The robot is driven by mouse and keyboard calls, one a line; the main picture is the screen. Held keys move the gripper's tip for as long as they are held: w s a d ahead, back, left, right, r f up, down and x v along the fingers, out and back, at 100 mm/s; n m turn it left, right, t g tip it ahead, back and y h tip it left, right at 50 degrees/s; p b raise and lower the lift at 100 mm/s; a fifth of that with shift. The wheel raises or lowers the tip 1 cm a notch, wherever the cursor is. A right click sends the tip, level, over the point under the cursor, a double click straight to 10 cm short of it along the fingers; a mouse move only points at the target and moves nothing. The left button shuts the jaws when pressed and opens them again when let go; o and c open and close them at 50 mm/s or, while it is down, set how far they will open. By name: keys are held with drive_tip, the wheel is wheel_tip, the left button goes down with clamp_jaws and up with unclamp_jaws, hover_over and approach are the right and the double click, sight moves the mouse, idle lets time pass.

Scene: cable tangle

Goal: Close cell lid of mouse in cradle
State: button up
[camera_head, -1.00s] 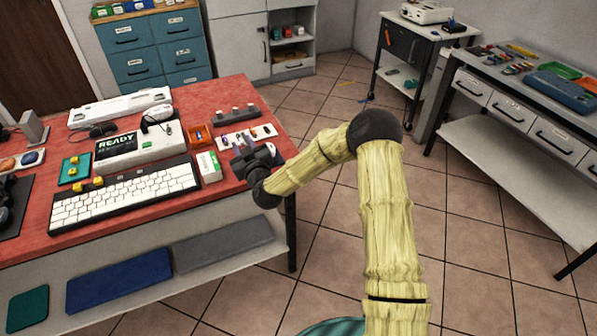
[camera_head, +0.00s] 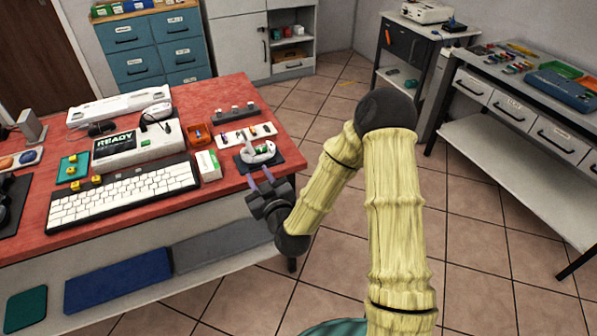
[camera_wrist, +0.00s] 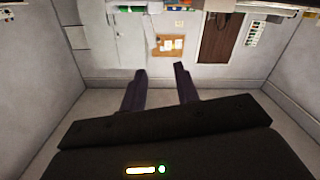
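A white mouse (camera_head: 257,151) with a small green spot sits in what looks like a cradle on a dark mat (camera_head: 284,165), at the right end of the red table. Its cell lid is too small to make out. My gripper (camera_head: 260,177) is in front of the mouse, near the table's front edge, and appears apart from it. In the wrist view, the two fingers of my gripper (camera_wrist: 159,72) stand apart with nothing between them. The mouse does not show in the wrist view.
A white box with green (camera_head: 208,166) and a keyboard (camera_head: 125,192) lie left of the mouse. A white tray of small parts (camera_head: 232,138) and an orange bin (camera_head: 198,134) are behind it. Open floor lies right of the table.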

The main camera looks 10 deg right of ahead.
drive_tip(key=s+d+r+m+g+h+p, duration=0.1)
drive_tip(key=s+d+r+g+h+p, duration=0.2)
drive_tip(key=s+d+r+g+p, duration=0.5)
drive_tip(key=shift+s+d+r+g+p, duration=0.2)
drive_tip(key=shift+d+r+g+p, duration=0.35)
drive_tip(key=shift+p, duration=0.95)
drive_tip(key=shift+a, duration=0.1)
drive_tip(key=s+d+r+m+g+h+p, duration=0.2)
drive_tip(key=s+d+r+m+g+p, duration=0.2)
drive_tip(key=s+d+r, duration=0.3)
drive_tip(key=s+r+m+g, duration=0.1)
drive_tip(key=s, duration=0.4)
drive_tip(key=shift+s+r+p, duration=0.3)
drive_tip(key=shift+s+r, duration=0.05)
drive_tip(key=shift+s, duration=0.05)
drive_tip(key=shift+w, duration=0.1)
drive_tip(key=shift+c, duration=0.6)
drive_tip(key=shift+w, duration=0.15)
